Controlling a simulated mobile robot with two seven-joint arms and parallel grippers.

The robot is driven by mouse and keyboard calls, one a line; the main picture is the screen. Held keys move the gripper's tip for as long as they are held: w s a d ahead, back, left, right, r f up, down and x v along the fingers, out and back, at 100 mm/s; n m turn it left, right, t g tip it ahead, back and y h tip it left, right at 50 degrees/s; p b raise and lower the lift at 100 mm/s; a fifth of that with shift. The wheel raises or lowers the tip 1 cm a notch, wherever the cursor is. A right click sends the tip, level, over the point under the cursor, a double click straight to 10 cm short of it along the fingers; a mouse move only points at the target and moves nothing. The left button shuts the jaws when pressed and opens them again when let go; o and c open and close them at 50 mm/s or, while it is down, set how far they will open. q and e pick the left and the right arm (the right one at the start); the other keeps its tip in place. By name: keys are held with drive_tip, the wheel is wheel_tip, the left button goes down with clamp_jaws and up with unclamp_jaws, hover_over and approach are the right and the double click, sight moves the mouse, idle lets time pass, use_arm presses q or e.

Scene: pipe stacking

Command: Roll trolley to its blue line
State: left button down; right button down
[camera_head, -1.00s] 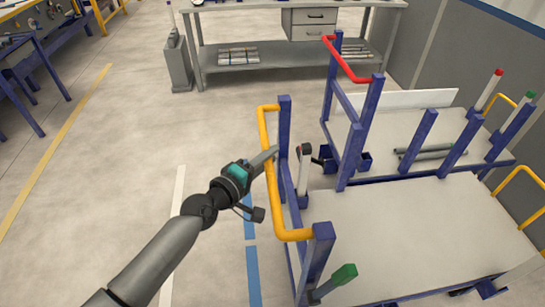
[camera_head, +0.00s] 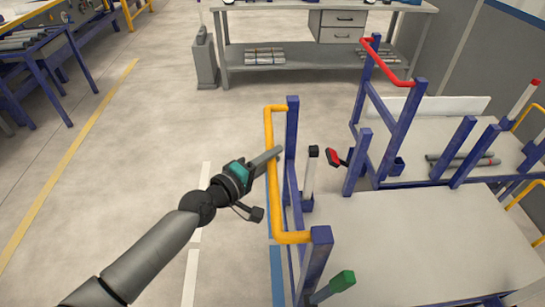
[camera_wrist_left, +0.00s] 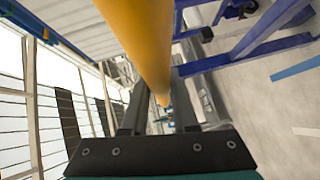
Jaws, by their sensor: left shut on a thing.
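The trolley with a flat grey deck (camera_head: 420,235), blue posts and a yellow push handle (camera_head: 271,190) stands at the right in the head view. My left gripper (camera_head: 267,160) is shut on the upright yellow handle. In the left wrist view the yellow handle (camera_wrist_left: 146,40) passes between the two fingers (camera_wrist_left: 160,115). A blue floor line (camera_head: 277,272) shows just left of the trolley's near left corner, partly hidden by the trolley. A blue stripe also shows on the floor in the left wrist view (camera_wrist_left: 297,68). My right gripper is not in view.
A second trolley with a red handle (camera_head: 388,62) stands close behind, at the right. A white floor stripe (camera_head: 190,275) and open floor lie to the left. A grey workbench (camera_head: 300,62) stands at the back, and a blue-legged table (camera_head: 40,65) at the far left.

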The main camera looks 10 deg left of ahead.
use_arm(q)
drive_tip(key=c, duration=0.7)
unclamp_jaws()
drive_tip(key=v, duration=1.5)
drive_tip(key=shift+a, duration=0.1)
